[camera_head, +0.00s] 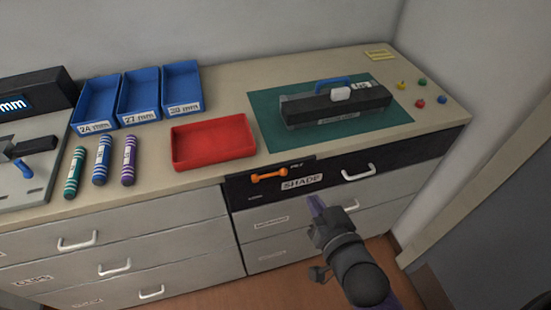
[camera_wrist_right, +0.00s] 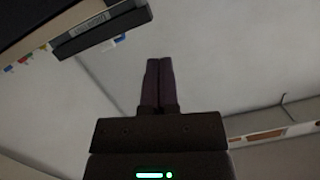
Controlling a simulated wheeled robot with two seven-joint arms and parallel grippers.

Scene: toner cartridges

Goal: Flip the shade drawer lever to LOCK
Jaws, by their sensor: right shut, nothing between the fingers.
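The shade drawer (camera_head: 330,178) is the black-fronted top drawer on the right, shut, with a SHADE label and a white handle (camera_head: 358,172). An orange lever (camera_head: 269,175) lies roughly level on the drawer's upper left front. Small print beside it is too small to read. My right gripper (camera_head: 315,203) is in front of the drawers, just below the SHADE label, right of and below the lever. Its purple fingers are shut with nothing between them, as the right wrist view (camera_wrist_right: 158,85) also shows. I cannot tell its exact distance from the drawer front. My left gripper is not in view.
On the counter stand a red tray (camera_head: 213,143), several blue bins (camera_head: 140,97), striped tubes (camera_head: 102,160), and a black cartridge (camera_head: 336,104) with a blue handle on a green mat (camera_head: 262,122). Coloured knobs (camera_head: 420,103) sit at the right. Grey drawers (camera_head: 120,255) fill the front left.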

